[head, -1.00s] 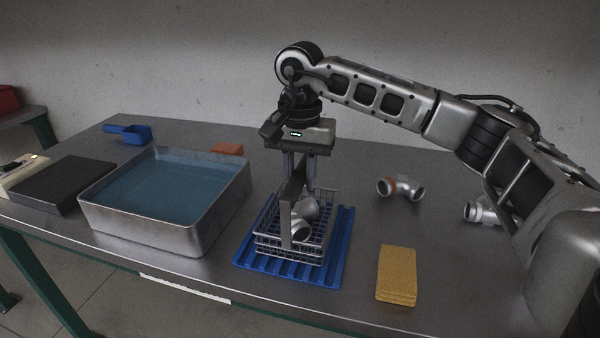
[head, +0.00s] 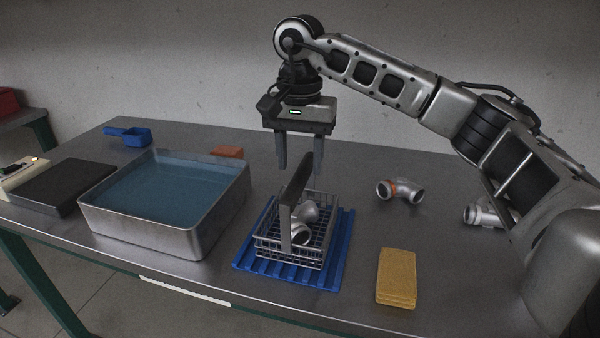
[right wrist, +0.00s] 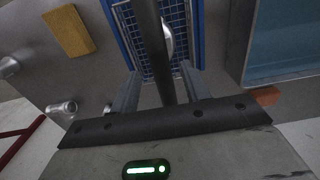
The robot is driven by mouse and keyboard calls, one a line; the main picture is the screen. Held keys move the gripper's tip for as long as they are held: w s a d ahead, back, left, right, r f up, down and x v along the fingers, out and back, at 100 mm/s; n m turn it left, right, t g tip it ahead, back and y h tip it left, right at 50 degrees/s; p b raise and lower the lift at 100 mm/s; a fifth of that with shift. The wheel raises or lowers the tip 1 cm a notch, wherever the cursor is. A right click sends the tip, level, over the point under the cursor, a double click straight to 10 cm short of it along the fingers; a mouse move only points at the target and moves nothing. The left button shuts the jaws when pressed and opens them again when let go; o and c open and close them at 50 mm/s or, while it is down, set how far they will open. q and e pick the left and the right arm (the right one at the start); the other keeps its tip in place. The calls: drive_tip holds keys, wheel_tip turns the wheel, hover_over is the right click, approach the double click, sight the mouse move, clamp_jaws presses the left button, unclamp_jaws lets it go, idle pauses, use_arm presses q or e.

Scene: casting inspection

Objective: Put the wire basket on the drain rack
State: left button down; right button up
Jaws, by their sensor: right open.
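The wire basket (head: 316,253) stands upright on the blue drain rack (head: 339,262), with a metal pipe fitting (head: 303,236) inside it. Its dark handle (head: 296,184) rises above it. My right gripper (head: 298,175) is open and empty, apart from the basket and above the handle's top. In the right wrist view the handle (right wrist: 152,45) runs between the spread fingers (right wrist: 161,88), with the basket mesh (right wrist: 183,18) below. My left gripper is in neither view.
A metal tank (head: 150,228) of blue liquid stands left of the rack. A yellow sponge (head: 397,277) lies to the right, near pipe fittings (head: 401,189). A blue scoop (head: 130,135), a dark plate (head: 58,184) and an orange block (head: 228,151) lie farther left and back.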

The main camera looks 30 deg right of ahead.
use_arm(q)
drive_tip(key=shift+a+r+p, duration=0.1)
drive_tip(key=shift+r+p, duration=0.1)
drive_tip(key=shift+p, duration=0.45)
use_arm(e)
wheel_tip(320, 180, up, 8)
drive_tip(key=shift+f, duration=0.1)
